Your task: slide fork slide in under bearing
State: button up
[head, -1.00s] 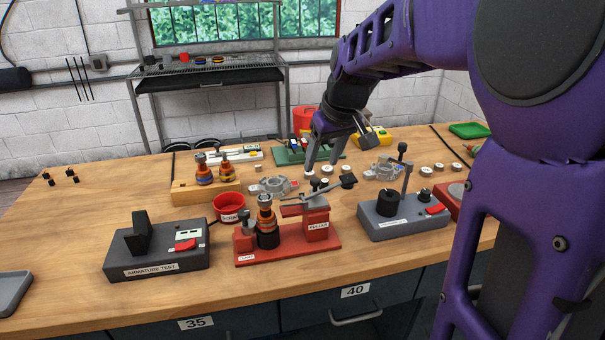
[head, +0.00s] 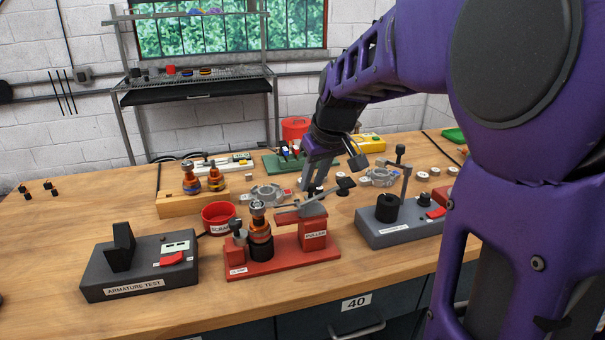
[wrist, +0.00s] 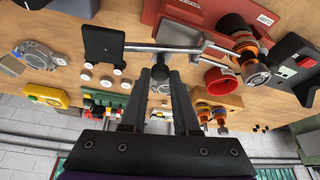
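The red puller (head: 270,256) stands on the bench with a copper-wound armature (head: 260,238) upright in it. A bearing (head: 258,207) sits at the armature's top. The grey fork slide (head: 300,207) lies across the red post, its fork end towards the armature; its bar also shows in the wrist view (wrist: 185,47). I cannot tell if the fork is under the bearing. My gripper (wrist: 160,72) is low behind the post, its fingertips on either side of a dark round knob (wrist: 160,74) at the bar. Whether they press on the knob is not clear.
A black paddle (head: 345,186) is right of my gripper. A red bin (head: 218,216) and a wooden stand with armatures (head: 192,205) are left. A grey tester (head: 402,230) is close on the right, the armature tester (head: 140,270) at front left.

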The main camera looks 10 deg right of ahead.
grip_shut()
dwell(1.0)
